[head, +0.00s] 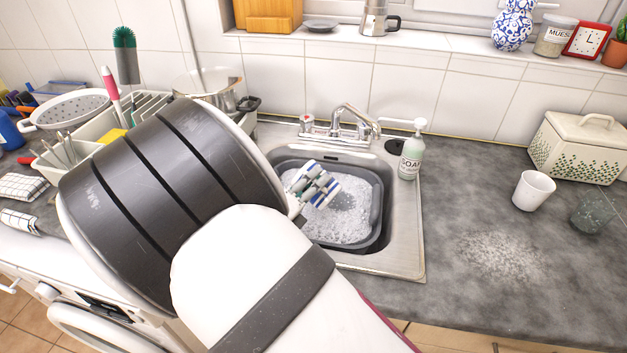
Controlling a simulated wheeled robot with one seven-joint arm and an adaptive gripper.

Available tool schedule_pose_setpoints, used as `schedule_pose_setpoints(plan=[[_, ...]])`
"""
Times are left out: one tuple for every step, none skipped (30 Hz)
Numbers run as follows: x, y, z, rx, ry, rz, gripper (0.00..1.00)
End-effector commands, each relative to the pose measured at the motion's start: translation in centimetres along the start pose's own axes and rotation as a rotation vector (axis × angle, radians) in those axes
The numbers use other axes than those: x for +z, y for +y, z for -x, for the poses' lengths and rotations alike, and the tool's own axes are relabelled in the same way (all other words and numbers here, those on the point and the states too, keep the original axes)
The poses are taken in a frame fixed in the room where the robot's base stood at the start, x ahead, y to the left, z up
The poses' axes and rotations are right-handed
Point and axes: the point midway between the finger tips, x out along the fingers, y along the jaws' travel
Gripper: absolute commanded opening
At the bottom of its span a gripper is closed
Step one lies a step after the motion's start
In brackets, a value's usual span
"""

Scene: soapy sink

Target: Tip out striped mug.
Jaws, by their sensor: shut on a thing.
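The striped mug (322,190), white with blue and green bands, is over the grey washing-up basin (377,215) in the sink. It looks tilted, but I cannot see its opening or what is in it. My gripper (309,186) is shut on the mug; my own arm hides much of the gripper. The basin holds foamy, soapy water. I cannot tell whether the mug touches the foam.
A soap bottle (411,152) stands right of the tap (345,122). A white cup (533,190), a glass (592,212) and a bread bin (578,148) stand on the right counter. White crumbs or powder (502,255) lie there. A dish rack (152,107) is at left.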

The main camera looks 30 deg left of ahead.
Motion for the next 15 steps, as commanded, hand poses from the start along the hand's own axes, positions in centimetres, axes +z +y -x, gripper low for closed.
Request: schedule_pose_setpoints(plan=[[-0.4,0.4,-0.2,0.000,0.001,-0.059,0.00],[-0.5,0.4,-0.2,0.000,0.002,-0.098,0.00],[-0.8,0.4,-0.2,0.000,0.004,-0.147,0.00],[-0.9,0.4,-0.3,0.000,0.005,-0.180,0.00],[-1.1,0.4,-0.3,-0.001,0.006,-0.216,0.00],[-1.3,0.4,-0.3,-0.001,0.008,-0.259,0.00],[-1.4,0.5,-0.2,-0.001,0.009,-0.290,0.00],[-1.6,0.5,-0.2,-0.001,0.010,-0.321,0.00],[-1.8,0.5,-0.2,-0.001,0.012,-0.365,0.00],[-1.9,0.5,-0.2,-0.001,0.014,-0.402,0.00],[-2.1,0.5,-0.1,-0.001,0.016,-0.440,0.00],[-2.3,0.6,-0.1,-0.001,0.017,-0.489,0.00],[-2.4,0.7,-0.1,-0.001,0.018,-0.526,0.00],[-2.5,0.8,-0.1,-0.001,0.020,-0.565,0.00],[-2.7,0.9,-0.1,-0.001,0.021,-0.614,0.00]])
